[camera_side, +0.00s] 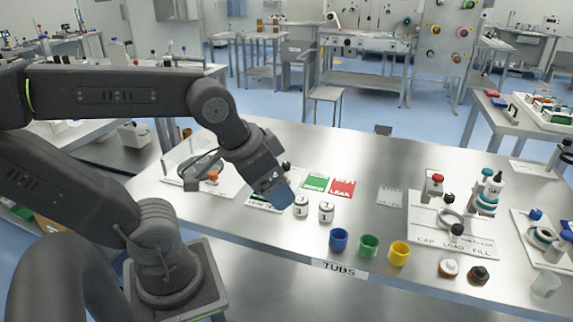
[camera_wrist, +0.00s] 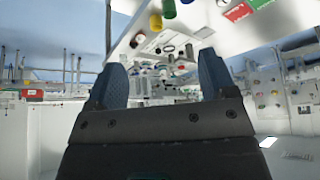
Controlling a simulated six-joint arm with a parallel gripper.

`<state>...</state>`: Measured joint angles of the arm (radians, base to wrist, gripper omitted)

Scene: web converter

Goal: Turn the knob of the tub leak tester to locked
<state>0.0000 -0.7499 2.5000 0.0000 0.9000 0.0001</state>
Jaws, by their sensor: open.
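My gripper (camera_side: 280,199) is above the left-middle of the steel table, angled down to the right. In the wrist view its two blue fingers (camera_wrist: 160,76) stand apart with nothing between them. I cannot make out the tub leak tester or its knob for sure. A white labelled plate (camera_side: 257,206) shows just under and behind my gripper, mostly hidden by it. Another white base (camera_side: 228,186) with an orange knob-like part (camera_side: 213,176) stands left of my gripper, partly behind my arm. Whether my gripper touches anything below is hidden.
White numbered tubs (camera_side: 326,212) stand right of my gripper. Blue (camera_side: 339,240), green (camera_side: 369,246) and yellow (camera_side: 399,253) tubs line the front edge. Green (camera_side: 316,182) and red (camera_side: 342,188) cards lie behind. A white cap-load-fill board (camera_side: 455,238) is at right.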

